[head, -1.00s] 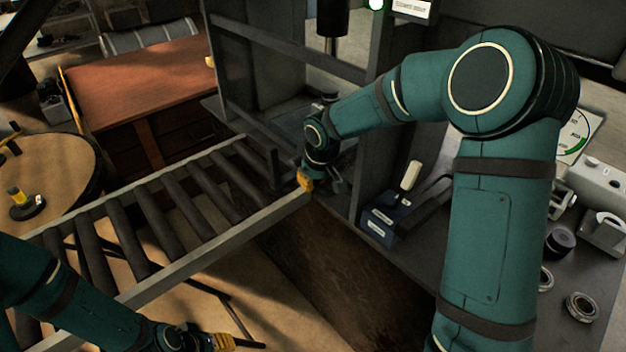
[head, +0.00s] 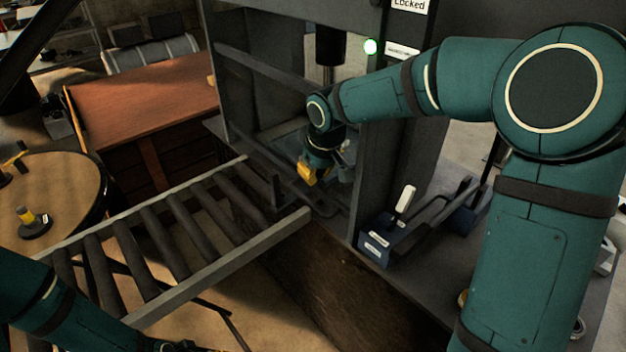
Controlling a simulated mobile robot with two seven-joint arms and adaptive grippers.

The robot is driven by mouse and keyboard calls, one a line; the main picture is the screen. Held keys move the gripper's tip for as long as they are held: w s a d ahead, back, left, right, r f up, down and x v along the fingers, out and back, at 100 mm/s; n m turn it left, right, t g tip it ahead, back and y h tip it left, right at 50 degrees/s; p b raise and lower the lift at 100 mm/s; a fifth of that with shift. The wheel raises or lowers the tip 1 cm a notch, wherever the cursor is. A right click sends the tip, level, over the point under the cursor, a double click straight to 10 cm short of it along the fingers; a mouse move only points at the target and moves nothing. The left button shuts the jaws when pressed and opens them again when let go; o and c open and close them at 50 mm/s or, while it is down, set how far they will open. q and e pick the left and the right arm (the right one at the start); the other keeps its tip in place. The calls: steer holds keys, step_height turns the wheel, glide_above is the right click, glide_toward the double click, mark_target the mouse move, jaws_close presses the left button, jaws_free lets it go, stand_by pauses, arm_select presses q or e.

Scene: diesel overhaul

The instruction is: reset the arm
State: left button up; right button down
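My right arm (head: 540,215) reaches from the right across the bench to the opening of the dark press frame. Its gripper (head: 312,182) hangs in that opening, beyond the far end of the roller conveyor; its yellow part shows, but the fingers are too small and dark to tell whether they are open. My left arm (head: 45,300) comes in low at the left, over the near side of the conveyor. Its gripper is at the bottom edge, mostly cut off, and its fingers are not visible.
The roller conveyor (head: 230,262) leads up to the press frame (head: 410,150). A blue hand pump (head: 385,243) with a white-tipped lever stands right of the opening. A wooden desk (head: 150,90) is at the back left. A round table (head: 60,185) is at the left.

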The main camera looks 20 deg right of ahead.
steer(key=s+a+f+y, duration=0.1)
steer(key=s+a+f, duration=0.15)
steer(key=f, duration=0.35)
steer(key=s+a+f+m+g+y, duration=0.1)
steer(key=s+a+f, duration=0.15)
steer(key=f, duration=0.35)
steer(key=s+a+f+y, duration=0.1)
steer(key=s+a+f, duration=0.15)
steer(key=f, duration=0.35)
steer(key=s+a+f+m, duration=0.2)
steer(key=s+f, duration=0.4)
steer(key=s, duration=0.1)
steer(key=s+a+f+m, duration=0.2)
steer(key=s+f, duration=0.3)
steer(key=s, duration=0.1)
steer(key=shift+s+a+f+g+y, duration=0.3)
steer(key=shift+s+a+f+g, duration=0.05)
steer(key=shift+a+f+g, duration=0.05)
